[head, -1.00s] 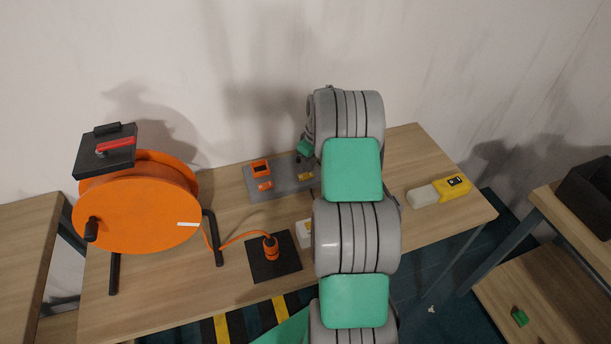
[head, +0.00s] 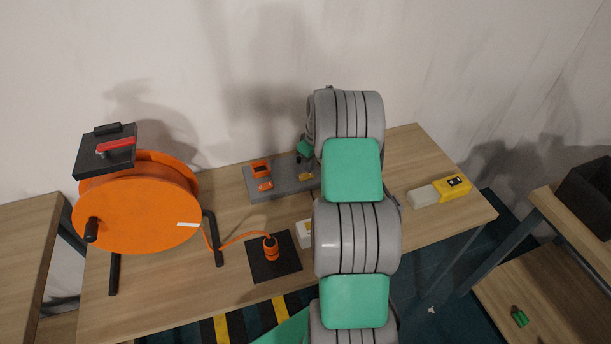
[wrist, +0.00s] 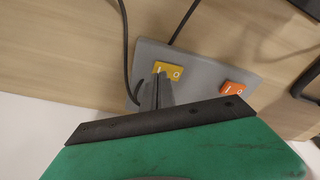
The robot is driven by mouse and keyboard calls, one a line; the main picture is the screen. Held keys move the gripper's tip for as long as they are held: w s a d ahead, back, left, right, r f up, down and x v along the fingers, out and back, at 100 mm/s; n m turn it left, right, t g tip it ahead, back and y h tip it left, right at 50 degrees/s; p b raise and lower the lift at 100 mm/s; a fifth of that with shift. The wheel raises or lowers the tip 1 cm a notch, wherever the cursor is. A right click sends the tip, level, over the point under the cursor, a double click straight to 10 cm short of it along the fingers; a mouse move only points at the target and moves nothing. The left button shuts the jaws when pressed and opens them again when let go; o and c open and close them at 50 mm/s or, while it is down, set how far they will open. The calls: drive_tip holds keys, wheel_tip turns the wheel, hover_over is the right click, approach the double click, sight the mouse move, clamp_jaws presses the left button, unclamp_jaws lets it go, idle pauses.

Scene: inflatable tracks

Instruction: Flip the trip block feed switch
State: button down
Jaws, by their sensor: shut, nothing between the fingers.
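A grey panel (wrist: 200,70) on the table carries a yellow rocker switch (wrist: 168,71) and an orange rocker switch (wrist: 232,89), each with I and O marks. No name label is readable, so I cannot tell which feeds the trip block. My gripper (wrist: 161,78) is shut and empty, its fingertips right at the yellow switch's lower edge; I cannot tell if they touch. In the head view the panel (head: 285,188), yellow switch (head: 305,176) and orange switch (head: 265,185) lie left of my arm, which hides the panel's right end and most of my gripper.
An orange cable reel (head: 135,215) with a red-levered black box (head: 105,158) stands at left. An orange plug (head: 270,248) sits on a black plate (head: 262,268). A yellow and white device (head: 452,187) lies at right. Dark cables (wrist: 126,45) run beside the panel.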

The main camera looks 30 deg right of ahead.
drive_tip(key=shift+f+b, duration=0.7)
drive_tip(key=shift+f, duration=0.15)
idle(0.7)
drive_tip(key=shift+r+p, duration=1.55)
drive_tip(key=shift+r, duration=1.95)
